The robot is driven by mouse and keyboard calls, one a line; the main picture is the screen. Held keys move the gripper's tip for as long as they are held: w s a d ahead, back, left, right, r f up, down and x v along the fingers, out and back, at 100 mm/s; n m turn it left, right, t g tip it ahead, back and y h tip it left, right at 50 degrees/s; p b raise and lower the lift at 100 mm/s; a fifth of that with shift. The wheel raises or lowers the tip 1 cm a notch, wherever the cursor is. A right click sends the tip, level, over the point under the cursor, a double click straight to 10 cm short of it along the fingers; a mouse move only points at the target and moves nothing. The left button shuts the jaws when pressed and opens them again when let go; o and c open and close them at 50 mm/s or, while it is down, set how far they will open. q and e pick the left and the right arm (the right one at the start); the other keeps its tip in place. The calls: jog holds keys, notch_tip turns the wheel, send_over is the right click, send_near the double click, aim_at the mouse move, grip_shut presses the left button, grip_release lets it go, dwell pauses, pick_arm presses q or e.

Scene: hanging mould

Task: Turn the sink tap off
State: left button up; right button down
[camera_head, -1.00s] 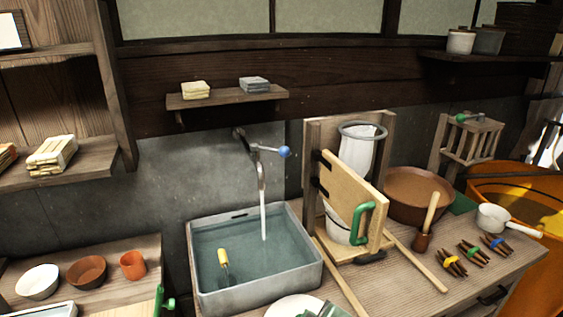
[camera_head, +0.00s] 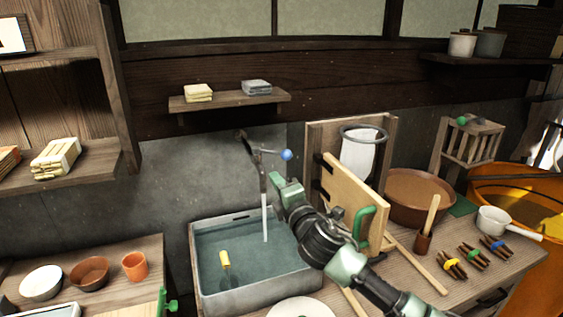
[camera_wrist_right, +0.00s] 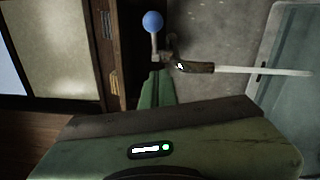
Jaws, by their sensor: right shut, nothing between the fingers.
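The sink tap (camera_head: 261,165) comes out of the grey wall above the sink, and its lever ends in a blue ball (camera_head: 287,155). A stream of water (camera_head: 265,217) runs from its spout into the sink (camera_head: 310,268), which holds water. My right gripper (camera_head: 277,182) is shut and empty, just below the blue ball and right of the spout, apart from the ball as far as I can tell. In the right wrist view the blue ball (camera_wrist_right: 153,21) is beyond the green fingers (camera_wrist_right: 157,92), and the stream (camera_wrist_right: 265,71) runs sideways. My left gripper is not in view.
A yellow-handled tool (camera_head: 224,260) stands in the sink. The wooden frame with a hinged board (camera_head: 350,200) is close to the right of my right arm. A small shelf (camera_head: 230,101) hangs above the tap. Bowls (camera_head: 41,282) stand at lower left.

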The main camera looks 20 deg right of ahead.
aim_at(272, 152)
jog(key=w+d+p, duration=0.2)
jog(key=w+d, duration=0.1)
jog(key=w, duration=0.3)
jog(key=shift+w+d+r+p, duration=0.15)
jog(key=shift+w+r+p, duration=0.2)
jog(key=shift+r, duration=0.1)
